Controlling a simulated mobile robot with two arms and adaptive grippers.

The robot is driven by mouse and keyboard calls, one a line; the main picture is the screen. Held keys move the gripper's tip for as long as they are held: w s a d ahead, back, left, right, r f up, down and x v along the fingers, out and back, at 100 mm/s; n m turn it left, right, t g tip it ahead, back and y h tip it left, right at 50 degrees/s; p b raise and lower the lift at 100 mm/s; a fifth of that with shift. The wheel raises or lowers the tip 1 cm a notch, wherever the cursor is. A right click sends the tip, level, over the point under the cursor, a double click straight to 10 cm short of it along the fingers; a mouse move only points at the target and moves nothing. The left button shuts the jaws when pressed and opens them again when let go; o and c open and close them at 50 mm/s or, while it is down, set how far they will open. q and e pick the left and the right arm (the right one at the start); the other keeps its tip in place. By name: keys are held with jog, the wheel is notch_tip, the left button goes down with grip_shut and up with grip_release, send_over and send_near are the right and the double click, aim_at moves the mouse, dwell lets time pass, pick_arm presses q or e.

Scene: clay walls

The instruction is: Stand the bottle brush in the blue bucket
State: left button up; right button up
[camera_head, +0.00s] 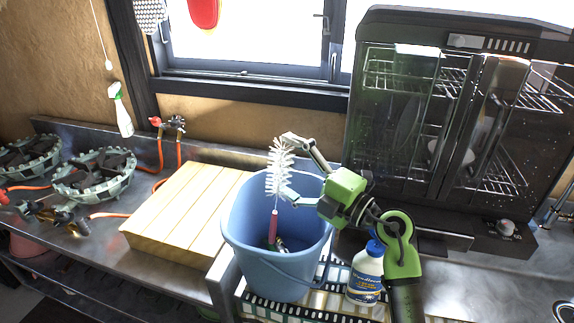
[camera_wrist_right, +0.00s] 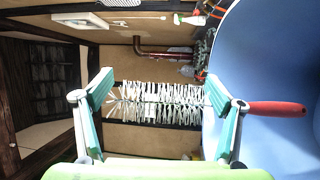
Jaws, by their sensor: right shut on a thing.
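The bottle brush (camera_head: 279,168) has white bristles and a red handle. It is upright, bristles up, with its handle inside the blue bucket (camera_head: 262,272) in the head view. In the wrist view the brush (camera_wrist_right: 160,103) lies across the picture, its red handle against the bucket's blue wall (camera_wrist_right: 270,60). My right gripper (camera_head: 285,166) comes in from the right over the bucket's rim and is shut on the bristle part, which also shows between the fingers in the wrist view (camera_wrist_right: 160,95). Whether the handle's end touches the bottom cannot be told. My left gripper is not in view.
A wooden board (camera_head: 185,205) lies left of the bucket. A white bottle with a blue cap (camera_head: 366,275) stands to its right, close to my arm. A black dish cabinet (camera_head: 450,130) stands at the back right. Small dark items (camera_head: 268,243) show inside the bucket.

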jog(key=o, duration=1)
notch_tip(320, 180, up, 10)
dwell(0.6)
